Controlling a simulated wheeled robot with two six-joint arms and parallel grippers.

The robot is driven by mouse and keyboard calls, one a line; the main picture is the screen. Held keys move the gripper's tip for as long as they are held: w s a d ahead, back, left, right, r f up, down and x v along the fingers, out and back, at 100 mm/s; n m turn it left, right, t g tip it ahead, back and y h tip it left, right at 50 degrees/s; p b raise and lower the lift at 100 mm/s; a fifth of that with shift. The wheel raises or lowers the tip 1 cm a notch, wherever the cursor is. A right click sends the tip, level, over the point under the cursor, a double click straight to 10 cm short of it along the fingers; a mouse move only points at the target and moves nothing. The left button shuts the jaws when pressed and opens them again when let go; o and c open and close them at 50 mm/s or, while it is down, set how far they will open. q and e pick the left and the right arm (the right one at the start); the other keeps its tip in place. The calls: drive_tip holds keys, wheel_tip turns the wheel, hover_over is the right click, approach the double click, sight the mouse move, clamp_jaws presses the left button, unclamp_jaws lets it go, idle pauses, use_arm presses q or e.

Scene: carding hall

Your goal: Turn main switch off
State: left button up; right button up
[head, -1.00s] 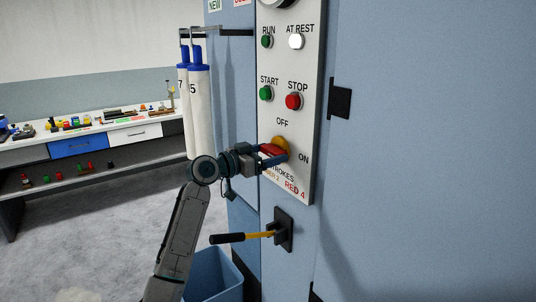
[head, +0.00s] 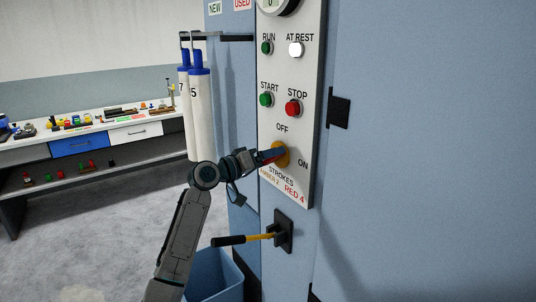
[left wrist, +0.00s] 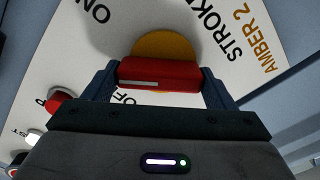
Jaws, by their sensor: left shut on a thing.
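The main switch is a red bar handle (left wrist: 160,72) on a round yellow base, low on the white control panel (head: 300,70). The yellow base also shows in the head view (head: 284,153). OFF is printed above it and ON to its right. My left gripper (head: 272,154) is shut on the red handle, with one finger at each end in the left wrist view. The handle's white mark points left there, between the ON and OFF lettering. The fingers partly cover OFF. My right gripper is not in view.
Green START (head: 265,100) and red STOP (head: 293,108) buttons sit above the switch. A yellow lever with a black grip (head: 229,240) sticks out below, over a blue bin (head: 215,275). White rolls with blue ends (head: 200,110) hang left. A workbench (head: 90,130) stands farther left.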

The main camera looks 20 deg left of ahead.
use_arm(q)
drive_tip(key=n+p, duration=0.1)
drive_tip(key=n, duration=0.2)
drive_tip(key=shift+r+p, duration=0.2)
drive_tip(key=shift+p, duration=0.15)
drive_tip(key=n+p, duration=0.2)
drive_tip(key=n, duration=0.1)
drive_tip(key=n+p, duration=0.2)
drive_tip(key=n, duration=0.1)
drive_tip(key=shift+a+f+n+p, duration=0.1)
drive_tip(key=shift+n+p, duration=0.3)
drive_tip(key=shift+w, duration=0.1)
drive_tip(key=o, duration=1)
drive_tip(key=shift+a+f, duration=0.1)
